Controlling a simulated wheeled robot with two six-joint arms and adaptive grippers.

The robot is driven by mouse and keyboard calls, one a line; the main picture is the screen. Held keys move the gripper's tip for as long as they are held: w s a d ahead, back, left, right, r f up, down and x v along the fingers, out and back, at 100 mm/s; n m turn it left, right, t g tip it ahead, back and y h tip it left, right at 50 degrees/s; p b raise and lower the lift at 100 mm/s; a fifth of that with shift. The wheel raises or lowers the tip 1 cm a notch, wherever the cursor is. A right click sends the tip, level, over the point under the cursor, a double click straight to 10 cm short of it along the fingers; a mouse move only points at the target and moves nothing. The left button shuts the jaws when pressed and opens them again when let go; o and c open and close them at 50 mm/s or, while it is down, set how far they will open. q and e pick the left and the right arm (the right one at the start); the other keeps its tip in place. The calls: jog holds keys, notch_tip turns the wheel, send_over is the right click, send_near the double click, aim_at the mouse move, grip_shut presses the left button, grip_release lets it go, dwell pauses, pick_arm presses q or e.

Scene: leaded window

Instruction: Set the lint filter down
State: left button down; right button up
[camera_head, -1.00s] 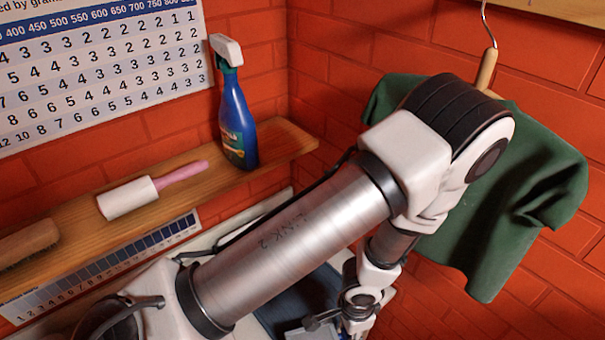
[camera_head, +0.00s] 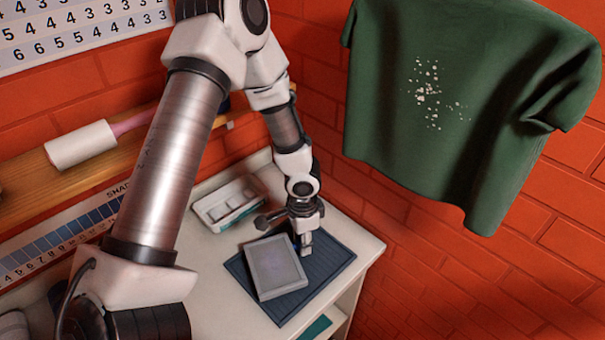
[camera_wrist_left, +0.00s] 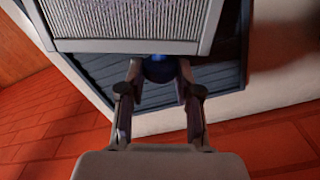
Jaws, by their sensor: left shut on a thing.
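The lint filter (camera_head: 276,266) is a grey framed rectangular panel over the dark blue ribbed mat (camera_head: 331,257) on the white counter. I cannot tell whether it touches the mat. In the left wrist view the filter (camera_wrist_left: 130,22) fills the top, its mesh facing the camera, with the mat (camera_wrist_left: 215,77) behind it. My left gripper (camera_head: 306,247) is at the filter's right edge. In the wrist view its fingers (camera_wrist_left: 157,72) are closed on a blue rounded part at the filter's edge, partly hidden. My right gripper is not in view.
A white tray with compartments (camera_head: 228,202) stands behind the mat. A wooden shelf (camera_head: 30,187) holds a lint roller (camera_head: 80,145). A green shirt with white specks (camera_head: 450,100) hangs at right. The counter's right edge (camera_head: 372,255) is close to the mat.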

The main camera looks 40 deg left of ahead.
pick_arm(q)
jog(key=shift+w+d+f, duration=0.1)
jog(key=shift+w+f, duration=0.05)
jog(key=shift+f, duration=0.4)
jog(key=shift+f, duration=0.1)
jog(key=c, duration=0.8)
grip_release()
